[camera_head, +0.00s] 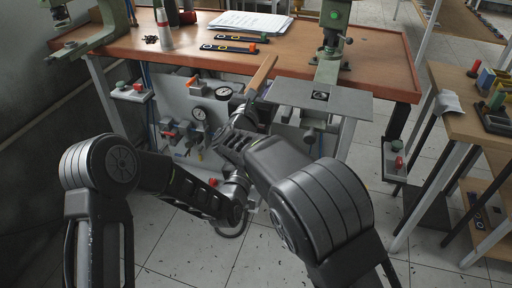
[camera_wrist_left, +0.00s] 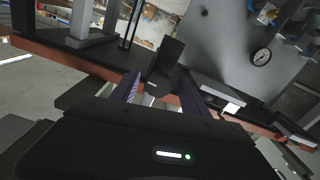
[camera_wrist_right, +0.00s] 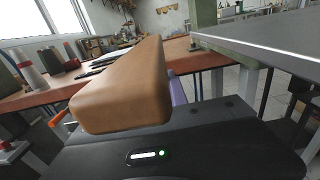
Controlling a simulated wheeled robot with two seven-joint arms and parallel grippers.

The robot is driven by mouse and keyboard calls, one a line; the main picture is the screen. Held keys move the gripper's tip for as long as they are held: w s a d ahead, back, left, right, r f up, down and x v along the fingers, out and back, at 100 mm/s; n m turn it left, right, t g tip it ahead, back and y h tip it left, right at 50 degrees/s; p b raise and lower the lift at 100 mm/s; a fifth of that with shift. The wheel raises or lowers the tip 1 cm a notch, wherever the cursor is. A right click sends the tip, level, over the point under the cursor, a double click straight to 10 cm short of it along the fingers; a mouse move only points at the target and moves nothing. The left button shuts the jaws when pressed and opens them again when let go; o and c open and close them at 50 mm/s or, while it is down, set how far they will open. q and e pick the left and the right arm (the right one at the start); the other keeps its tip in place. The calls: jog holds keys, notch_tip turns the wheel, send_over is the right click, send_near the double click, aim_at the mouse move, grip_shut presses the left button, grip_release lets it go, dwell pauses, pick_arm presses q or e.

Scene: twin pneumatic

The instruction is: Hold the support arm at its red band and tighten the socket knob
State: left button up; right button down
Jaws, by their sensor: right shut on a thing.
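My right gripper (camera_head: 243,118) is at the front of the bench, below its edge, shut on a tan wooden-looking bar (camera_head: 262,76). The bar (camera_wrist_right: 125,92) fills the middle of the right wrist view, with one purple finger (camera_wrist_right: 178,92) beside it. My left gripper (camera_wrist_left: 160,92) shows in the left wrist view with its two purple fingers apart. A dark block (camera_wrist_left: 166,60) shows between or just beyond them; I cannot tell if they touch. In the head view the left fingers are hidden. I cannot make out the red band or identify the socket knob.
A grey plate (camera_head: 340,100) juts from the bench front, right of my right gripper. Below the bench (camera_head: 395,60) hangs a panel with gauges (camera_head: 199,113) and fittings. A side table (camera_head: 468,115) stands at the right.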

pick_arm(q)
jog(key=shift+r, duration=0.1)
jog(key=v, duration=0.7)
jog(key=shift+s, duration=0.2)
pick_arm(e)
jog(key=c, duration=1.2)
grip_release()
jog(key=shift+c, duration=0.2)
jog(key=v, duration=1.2)
